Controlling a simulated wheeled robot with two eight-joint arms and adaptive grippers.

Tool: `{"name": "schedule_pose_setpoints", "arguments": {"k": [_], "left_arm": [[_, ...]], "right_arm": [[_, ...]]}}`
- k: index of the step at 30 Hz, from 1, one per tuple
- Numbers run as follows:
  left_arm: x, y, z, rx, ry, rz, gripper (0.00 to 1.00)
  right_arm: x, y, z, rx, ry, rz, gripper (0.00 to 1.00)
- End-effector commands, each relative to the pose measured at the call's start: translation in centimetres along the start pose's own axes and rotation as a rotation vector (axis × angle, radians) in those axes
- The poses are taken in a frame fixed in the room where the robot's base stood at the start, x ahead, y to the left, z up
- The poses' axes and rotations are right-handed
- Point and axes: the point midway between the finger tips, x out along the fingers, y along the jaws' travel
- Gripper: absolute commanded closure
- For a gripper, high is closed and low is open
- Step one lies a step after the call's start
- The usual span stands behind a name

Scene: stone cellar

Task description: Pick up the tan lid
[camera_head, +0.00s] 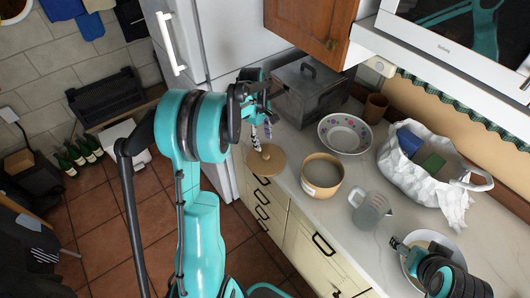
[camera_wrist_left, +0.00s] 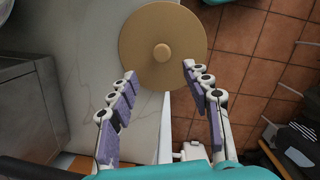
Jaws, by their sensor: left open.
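The tan lid (camera_head: 266,161) is a flat round disc with a small knob, at the counter's front edge left of the tan pot (camera_head: 322,176). In the left wrist view the lid (camera_wrist_left: 163,25) is ahead of the fingers, its knob facing the camera, and it seems to overhang the edge. My left gripper (camera_head: 262,138) is open and empty, just above the lid, fingers pointing down. In the wrist view its fingertips (camera_wrist_left: 159,70) are spread on either side of the lid's near part. My right arm shows at the lower right; its jaw state is unclear (camera_head: 405,246).
A floral bowl (camera_head: 344,133), a grey metal box (camera_head: 305,91) and a brown cup (camera_head: 376,108) stand behind. A clear jug (camera_head: 371,211), a white bag (camera_head: 440,185) and a plate (camera_head: 413,272) are to the right. The fridge (camera_head: 215,40) stands left of the counter.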

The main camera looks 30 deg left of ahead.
Motion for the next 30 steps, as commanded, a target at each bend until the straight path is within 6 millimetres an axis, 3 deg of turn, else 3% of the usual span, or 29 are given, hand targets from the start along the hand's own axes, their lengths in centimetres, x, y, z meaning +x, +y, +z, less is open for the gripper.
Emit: {"name": "schedule_pose_setpoints", "arguments": {"k": [5, 18, 28, 30], "left_arm": [[0.8, 0.1, 0.2, -0.054, 0.015, -0.015, 0.51], [6.8, -0.4, 0.6, -0.052, 0.014, -0.013, 0.51], [7.6, -0.4, 0.6, -0.052, 0.013, -0.012, 0.51], [7.6, -0.4, 0.6, -0.052, 0.013, -0.012, 0.67]], "right_arm": [[0.1, 0.0, 0.1, 0.0, 0.0, 0.0, 0.32], [1.5, 0.0, 1.1, 0.0, 0.0, 0.0, 0.32], [1.6, 0.0, 1.1, 0.0, 0.0, 0.0, 0.32], [1.6, 0.0, 1.1, 0.0, 0.0, 0.0, 0.32]]}}
